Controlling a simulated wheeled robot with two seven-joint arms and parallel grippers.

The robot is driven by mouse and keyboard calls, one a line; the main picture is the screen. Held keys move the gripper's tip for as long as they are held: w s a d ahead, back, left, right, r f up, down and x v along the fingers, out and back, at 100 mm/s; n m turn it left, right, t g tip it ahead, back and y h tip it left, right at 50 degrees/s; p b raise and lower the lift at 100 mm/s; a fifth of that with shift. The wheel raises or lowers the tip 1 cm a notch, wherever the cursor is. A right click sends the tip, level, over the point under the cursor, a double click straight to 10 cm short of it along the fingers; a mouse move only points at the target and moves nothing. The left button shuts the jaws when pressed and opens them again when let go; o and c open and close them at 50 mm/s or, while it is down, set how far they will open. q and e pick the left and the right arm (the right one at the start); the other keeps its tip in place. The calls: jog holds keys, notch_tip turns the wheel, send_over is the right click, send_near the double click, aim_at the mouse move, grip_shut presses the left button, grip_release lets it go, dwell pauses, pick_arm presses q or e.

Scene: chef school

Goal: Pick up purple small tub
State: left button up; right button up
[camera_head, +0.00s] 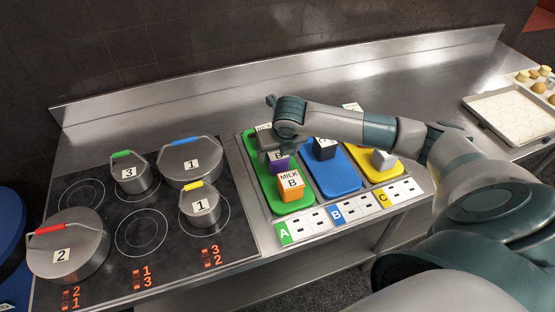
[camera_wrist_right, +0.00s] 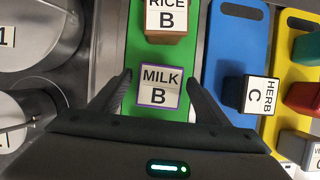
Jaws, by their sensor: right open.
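The purple small tub (camera_head: 280,166) stands on the green board (camera_head: 266,186). Its lid reads MILK B in the right wrist view (camera_wrist_right: 158,88), with a purple edge around the label. My right gripper (camera_head: 273,143) is above it and hides part of it in the head view. In the right wrist view the open fingers (camera_wrist_right: 160,80) appear on either side of the tub, with green board showing between. Contact cannot be told. My left gripper is not in view.
An orange tub (camera_head: 290,186) stands just in front of the purple tub, and a brown RICE B tub (camera_wrist_right: 168,20) behind it. A black HERB C tub (camera_wrist_right: 250,93) is on the blue board (camera_head: 336,181) to the right. Several pots (camera_head: 190,163) stand on the stove at left.

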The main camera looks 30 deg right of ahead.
aim_at(277, 152)
jog(key=c, duration=1.3)
jog(key=shift+w+r+b, duration=0.1)
jog(key=shift+r+b, duration=0.6)
jog(key=shift+r, duration=0.05)
notch_tip(277, 152, up, 2)
jog(key=shift+r+b, duration=0.2)
jog(key=shift+b, duration=0.7)
jog(key=shift+s+d+r+b, duration=0.95)
jog(key=shift+d+r, duration=0.25)
jog(key=shift+d, duration=0.5)
jog(key=shift+s+d+r+b, duration=0.95)
jog(key=shift+d+r, duration=0.25)
jog(key=shift+d, duration=0.5)
jog(key=shift+s+d+r+b, duration=0.85)
jog(key=shift+s+d+r, duration=0.3)
jog(key=shift+d, duration=0.55)
jog(key=shift+w, duration=0.1)
